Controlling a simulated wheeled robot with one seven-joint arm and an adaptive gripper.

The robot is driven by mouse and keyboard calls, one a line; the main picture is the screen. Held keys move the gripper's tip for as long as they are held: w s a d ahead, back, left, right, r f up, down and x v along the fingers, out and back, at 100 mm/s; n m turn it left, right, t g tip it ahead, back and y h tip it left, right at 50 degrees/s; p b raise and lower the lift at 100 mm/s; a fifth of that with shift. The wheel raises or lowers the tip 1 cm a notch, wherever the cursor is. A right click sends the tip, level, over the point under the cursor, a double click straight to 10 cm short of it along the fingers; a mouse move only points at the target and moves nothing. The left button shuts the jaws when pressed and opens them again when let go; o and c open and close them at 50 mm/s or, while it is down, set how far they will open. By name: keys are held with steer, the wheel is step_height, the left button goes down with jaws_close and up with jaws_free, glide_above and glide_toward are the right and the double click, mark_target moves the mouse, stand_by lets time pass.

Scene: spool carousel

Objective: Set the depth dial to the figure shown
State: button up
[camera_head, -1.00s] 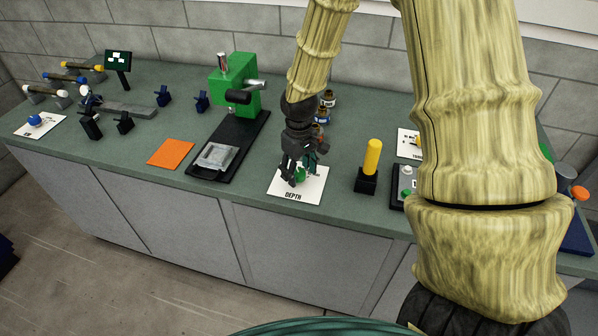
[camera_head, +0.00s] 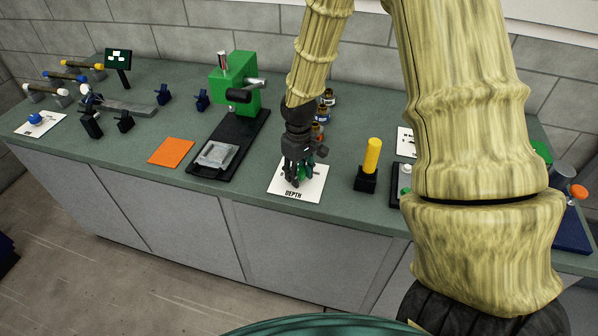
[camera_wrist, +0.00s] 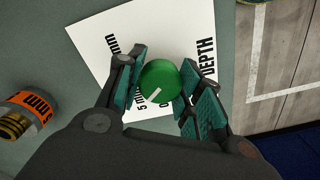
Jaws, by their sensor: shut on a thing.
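The depth dial (camera_wrist: 160,80) is a green knob with a white pointer line, on a white card marked DEPTH (camera_head: 308,190). In the wrist view the pointer line slants toward the lower left, near the "5 mm" print on the card (camera_wrist: 97,35). Other figures on the card are partly hidden by my fingers. My gripper (camera_wrist: 160,92) is shut on the dial, with one teal-padded finger on each side. It also shows in the head view (camera_head: 299,178), where it comes down over the card and hides most of the dial.
A green press (camera_head: 236,85) on a black base stands to the left, with an orange square (camera_head: 171,152) beyond it. A yellow-handled post (camera_head: 371,158) stands close on the right. An orange-banded spool (camera_wrist: 33,104) lies near my gripper.

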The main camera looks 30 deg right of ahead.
steer(key=shift+n, duration=0.4)
steer(key=o, duration=0.8)
steer(key=shift+o, duration=1.2)
steer(key=shift+d+f, duration=0.1)
steer(key=shift+d, duration=0.05)
steer(key=shift+a, duration=0.4)
steer(key=shift+d+r, duration=0.3)
steer(key=shift+d, duration=0.05)
step_height(320, 180, up, 12)
steer(key=shift+a+f, duration=0.15)
steer(key=shift+a, duration=0.2)
